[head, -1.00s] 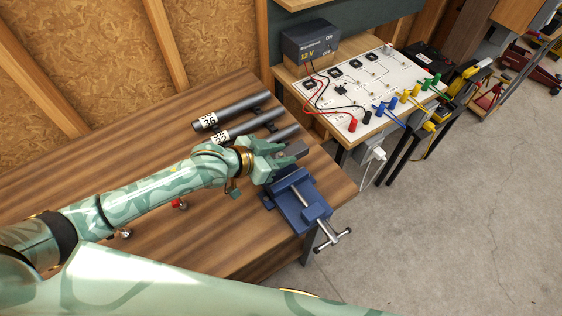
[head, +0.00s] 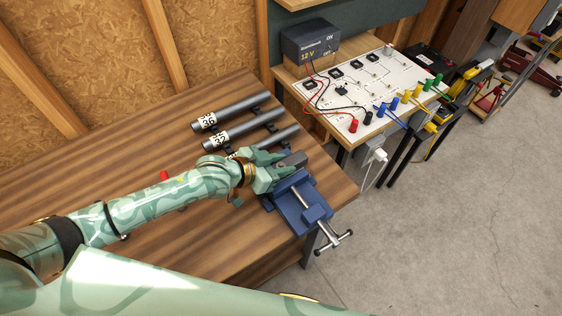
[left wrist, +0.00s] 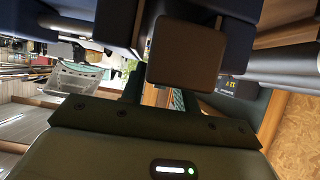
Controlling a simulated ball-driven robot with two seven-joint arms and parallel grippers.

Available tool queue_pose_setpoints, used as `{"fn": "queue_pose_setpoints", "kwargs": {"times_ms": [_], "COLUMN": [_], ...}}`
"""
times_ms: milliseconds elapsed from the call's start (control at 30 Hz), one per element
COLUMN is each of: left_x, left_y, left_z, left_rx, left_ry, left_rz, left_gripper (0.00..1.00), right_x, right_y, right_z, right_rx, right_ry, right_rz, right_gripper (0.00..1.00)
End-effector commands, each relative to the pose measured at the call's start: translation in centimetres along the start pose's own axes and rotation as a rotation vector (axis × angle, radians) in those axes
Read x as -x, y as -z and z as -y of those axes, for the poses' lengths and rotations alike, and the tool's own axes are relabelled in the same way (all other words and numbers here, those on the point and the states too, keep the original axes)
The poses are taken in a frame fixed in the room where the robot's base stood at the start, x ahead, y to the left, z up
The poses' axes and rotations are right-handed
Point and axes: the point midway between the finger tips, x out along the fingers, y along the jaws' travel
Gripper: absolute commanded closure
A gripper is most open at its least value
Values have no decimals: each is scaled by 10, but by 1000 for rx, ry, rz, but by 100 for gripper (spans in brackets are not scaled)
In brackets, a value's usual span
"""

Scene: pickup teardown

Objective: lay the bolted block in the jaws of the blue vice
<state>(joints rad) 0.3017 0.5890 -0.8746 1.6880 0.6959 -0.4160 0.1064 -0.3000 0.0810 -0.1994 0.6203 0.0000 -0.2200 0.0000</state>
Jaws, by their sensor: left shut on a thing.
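My left gripper (head: 280,167) is shut on a dark grey block (head: 293,159) at the far end of the blue vice (head: 302,207), near the table's right edge. The block also shows in the left wrist view (left wrist: 187,52), close in front of the fingers. Dark blue vice parts (left wrist: 238,48) show on either side of it there. My gripper hides part of the block and of the jaws, and I cannot tell whether the block rests on the vice. I cannot make out the bolts. My right gripper is not in view.
Several dark tubes lie behind my left gripper, among them one labelled 36 (head: 230,111) and one labelled 32 (head: 240,130). A red-ended item (head: 164,176) lies behind my left forearm. The circuit board (head: 375,90) and 12 V supply (head: 310,46) stand on the bench beyond.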

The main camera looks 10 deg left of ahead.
Motion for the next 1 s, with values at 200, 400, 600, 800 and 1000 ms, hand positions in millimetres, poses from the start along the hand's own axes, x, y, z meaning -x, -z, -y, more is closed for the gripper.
{"fn": "queue_pose_setpoints", "kwargs": {"times_ms": [200,400,600,800,1000], "left_x": [0,0,20,71,110], "left_y": [-1,0,11,11,10], "left_z": [0,1,2,0,1], "left_rx": [0,-1,-3,-2,-1], "left_ry": [0,2,4,0,2], "left_rz": [1,2,2,3,3], "left_gripper": [48,48,48,48,48], "right_x": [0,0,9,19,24], "right_y": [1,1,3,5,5], "right_z": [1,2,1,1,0], "right_rx": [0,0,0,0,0], "right_ry": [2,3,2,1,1], "right_rz": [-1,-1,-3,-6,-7], "right_gripper": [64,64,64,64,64]}}
